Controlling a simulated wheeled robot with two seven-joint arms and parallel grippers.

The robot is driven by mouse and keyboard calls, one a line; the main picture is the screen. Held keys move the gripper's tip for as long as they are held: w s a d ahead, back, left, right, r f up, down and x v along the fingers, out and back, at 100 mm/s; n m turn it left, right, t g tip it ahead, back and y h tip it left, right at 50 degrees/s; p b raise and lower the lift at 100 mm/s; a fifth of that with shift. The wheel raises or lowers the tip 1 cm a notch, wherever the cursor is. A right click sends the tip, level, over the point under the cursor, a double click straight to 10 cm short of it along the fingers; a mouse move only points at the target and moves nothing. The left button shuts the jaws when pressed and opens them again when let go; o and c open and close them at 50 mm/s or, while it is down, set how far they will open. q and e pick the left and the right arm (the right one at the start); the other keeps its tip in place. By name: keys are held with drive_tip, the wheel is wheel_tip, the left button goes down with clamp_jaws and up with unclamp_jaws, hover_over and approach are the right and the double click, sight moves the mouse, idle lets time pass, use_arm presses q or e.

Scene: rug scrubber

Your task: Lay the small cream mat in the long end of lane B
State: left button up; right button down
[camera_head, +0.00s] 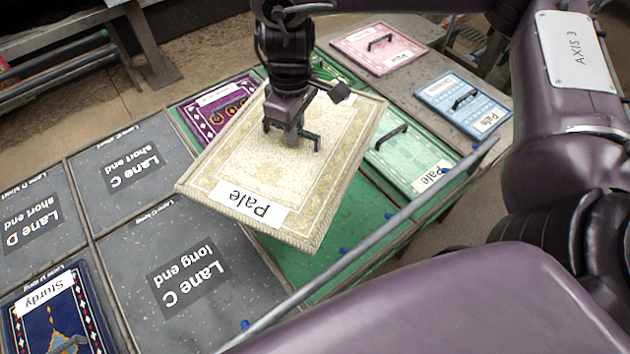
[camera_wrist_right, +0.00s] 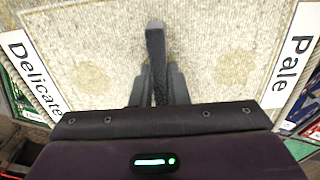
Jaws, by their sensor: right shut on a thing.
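The cream mat (camera_head: 255,165) has a patterned border and a white "Pale" label. My right gripper (camera_head: 295,138) is shut on the mat's dark handle (camera_head: 312,141) near its middle. The mat is held tilted above a green-floored area (camera_head: 310,270) beside lane C, covering much of it. I cannot read a lane B label; it may be hidden under the mat. In the right wrist view the mat (camera_wrist_right: 215,50) fills the background, with "Delicate" and "Pale" labels. My left gripper is not in view.
Lane C's long end (camera_head: 230,310) and short end (camera_head: 165,140) are bare. A blue "Sturdy" mat (camera_head: 60,320) lies bottom left. A purple mat (camera_head: 215,105) lies behind the cream mat. Mint (camera_head: 400,165), blue (camera_head: 460,95) and pink (camera_head: 360,45) mats lie right. A grey rail (camera_head: 370,245) runs along the front.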

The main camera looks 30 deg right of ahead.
drive_tip(key=shift+d+f+n, duration=0.15)
drive_tip(key=shift+d+n, duration=0.3)
drive_tip(key=shift+n, duration=0.65)
drive_tip(key=n, duration=0.3)
drive_tip(key=shift+d+f+n+b, duration=0.25)
drive_tip(key=shift+n+b, duration=0.15)
drive_tip(key=shift+d+f+n, duration=0.1)
drive_tip(key=shift+d+n, duration=0.05)
drive_tip(key=shift+n, duration=0.65)
drive_tip(key=n, duration=0.4)
drive_tip(key=shift+d+f+b, duration=0.2)
drive_tip(key=shift+d+b, duration=0.15)
drive_tip(key=shift+d, duration=0.05)
drive_tip(key=shift+d+n, duration=0.1)
drive_tip(key=shift+n, duration=0.2)
drive_tip(key=shift+f, duration=0.3)
drive_tip(key=shift+n, duration=0.3)
wheel_tip(320, 180, down, 16)
drive_tip(key=b, duration=0.4)
drive_tip(key=shift+b, duration=0.3)
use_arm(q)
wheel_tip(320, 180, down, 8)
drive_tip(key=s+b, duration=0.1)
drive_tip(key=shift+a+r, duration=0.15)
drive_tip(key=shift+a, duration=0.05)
use_arm(e)
drive_tip(key=shift+f, duration=1.75)
